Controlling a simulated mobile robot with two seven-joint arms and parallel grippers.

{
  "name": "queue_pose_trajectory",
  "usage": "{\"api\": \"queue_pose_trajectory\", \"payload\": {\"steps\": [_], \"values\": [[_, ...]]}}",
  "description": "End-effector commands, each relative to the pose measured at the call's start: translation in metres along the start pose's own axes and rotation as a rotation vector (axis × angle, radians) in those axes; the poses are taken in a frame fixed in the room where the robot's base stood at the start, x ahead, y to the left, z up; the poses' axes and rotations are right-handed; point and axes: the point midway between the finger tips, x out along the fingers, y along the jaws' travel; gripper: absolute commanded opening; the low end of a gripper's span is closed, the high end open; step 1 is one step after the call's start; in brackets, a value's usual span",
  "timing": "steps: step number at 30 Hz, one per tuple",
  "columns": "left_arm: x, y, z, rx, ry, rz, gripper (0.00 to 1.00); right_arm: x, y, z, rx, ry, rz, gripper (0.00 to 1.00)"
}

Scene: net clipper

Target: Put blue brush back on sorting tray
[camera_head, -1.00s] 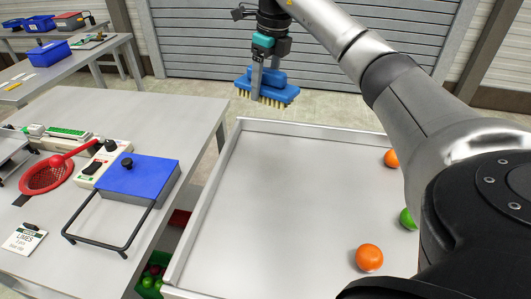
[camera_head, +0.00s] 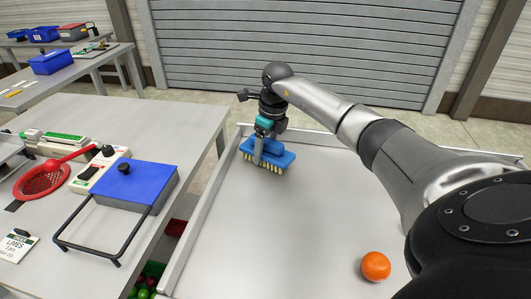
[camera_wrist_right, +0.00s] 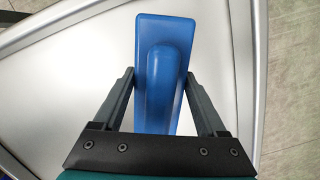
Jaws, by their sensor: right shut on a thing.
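The blue brush (camera_head: 270,155) with pale yellow bristles is in my right gripper (camera_head: 259,153), at the far left corner of the sorting tray. My right gripper is shut on the brush's raised handle; in the right wrist view the two fingers (camera_wrist_right: 158,95) stand on either side of the blue brush (camera_wrist_right: 160,60). The bristles point down, at or just above the tray floor; I cannot tell whether they touch. The sorting tray (camera_head: 290,230) is a wide pale grey surface with low raised rims. My left gripper is not in view.
An orange fruit (camera_head: 376,266) lies on the tray near my right arm. Left of the tray, a grey table (camera_head: 150,112) holds a blue-topped device with a black frame (camera_head: 137,185), a red strainer (camera_head: 42,180) and a limes card (camera_head: 17,246). The tray's middle is clear.

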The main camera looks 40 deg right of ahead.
Motion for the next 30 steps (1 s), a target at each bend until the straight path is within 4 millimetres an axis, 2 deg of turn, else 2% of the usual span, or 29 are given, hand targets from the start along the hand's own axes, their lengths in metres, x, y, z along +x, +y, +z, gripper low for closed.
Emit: {"api": "queue_pose_trajectory", "payload": {"steps": [2,13,14,20,30], "values": [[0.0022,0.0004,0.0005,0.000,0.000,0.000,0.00,0.0095,0.0000,-0.0017,0.001,0.001,0.000,0.22],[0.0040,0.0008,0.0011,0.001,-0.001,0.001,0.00,0.0131,-0.0004,-0.0020,0.000,-0.001,-0.001,0.22],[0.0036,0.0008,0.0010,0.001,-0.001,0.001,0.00,0.0131,-0.0002,-0.0021,0.000,0.000,-0.001,0.77],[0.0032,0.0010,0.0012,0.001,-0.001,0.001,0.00,0.0125,-0.0002,-0.0021,0.000,0.000,-0.001,0.99],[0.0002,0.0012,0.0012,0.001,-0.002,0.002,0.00,0.0064,-0.0004,-0.0013,0.000,0.000,-0.001,1.00]]}}
